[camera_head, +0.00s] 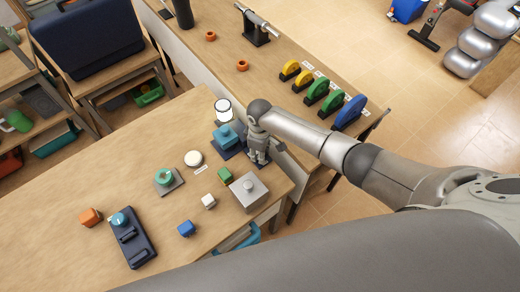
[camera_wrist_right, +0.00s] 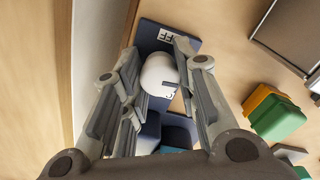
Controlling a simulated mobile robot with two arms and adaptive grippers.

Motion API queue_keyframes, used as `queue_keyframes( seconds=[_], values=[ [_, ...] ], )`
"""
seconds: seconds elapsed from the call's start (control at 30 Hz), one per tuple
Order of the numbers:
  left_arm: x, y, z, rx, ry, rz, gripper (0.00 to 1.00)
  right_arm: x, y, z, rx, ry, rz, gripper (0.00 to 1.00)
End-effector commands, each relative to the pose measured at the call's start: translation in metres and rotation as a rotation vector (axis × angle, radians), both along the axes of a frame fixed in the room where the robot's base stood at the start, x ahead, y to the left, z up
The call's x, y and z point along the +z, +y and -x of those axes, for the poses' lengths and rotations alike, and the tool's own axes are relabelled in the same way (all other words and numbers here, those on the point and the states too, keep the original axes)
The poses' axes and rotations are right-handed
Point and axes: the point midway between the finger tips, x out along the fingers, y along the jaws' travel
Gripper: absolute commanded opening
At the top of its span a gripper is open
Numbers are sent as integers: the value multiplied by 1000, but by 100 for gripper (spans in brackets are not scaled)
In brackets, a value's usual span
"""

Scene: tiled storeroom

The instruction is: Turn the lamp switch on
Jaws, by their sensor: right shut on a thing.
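My right gripper (camera_head: 258,160) comes in from the right in the head view and points down at the back right of the near table. In the wrist view its fingers (camera_wrist_right: 158,66) are closed on the round white knob (camera_wrist_right: 159,78) of the lamp switch. The knob stands over a dark blue plate (camera_wrist_right: 150,38) with a white label partly reading "FF". In the head view the gripper hides most of the switch. The white lamp (camera_head: 223,112) with dark bands stands upright to the left of the gripper; I cannot tell whether it is lit. My left gripper is out of view.
A teal block on a dark base (camera_head: 225,136) is close left of the gripper. A grey box with a knob (camera_head: 249,191) and a green cube (camera_head: 225,175) lie in front. A white round button (camera_head: 193,158) is further left. The near table's left part (camera_head: 40,240) is clear.

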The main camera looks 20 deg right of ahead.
Motion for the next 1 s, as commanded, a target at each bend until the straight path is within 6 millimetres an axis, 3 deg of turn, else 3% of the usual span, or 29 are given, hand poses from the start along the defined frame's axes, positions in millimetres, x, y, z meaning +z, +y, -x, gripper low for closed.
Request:
queue_keyframes(
  seconds=[0.3,0.8,0.83,1.0],
  values=[
    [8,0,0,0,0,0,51,1,1,-1,-103,-2,-1,4],
    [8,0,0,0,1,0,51,1,0,-1,-118,-3,-1,4],
    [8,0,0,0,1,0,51,1,0,-1,-118,-3,-1,32],
    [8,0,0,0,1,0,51,1,0,-1,-118,-2,-1,51]
  ],
)
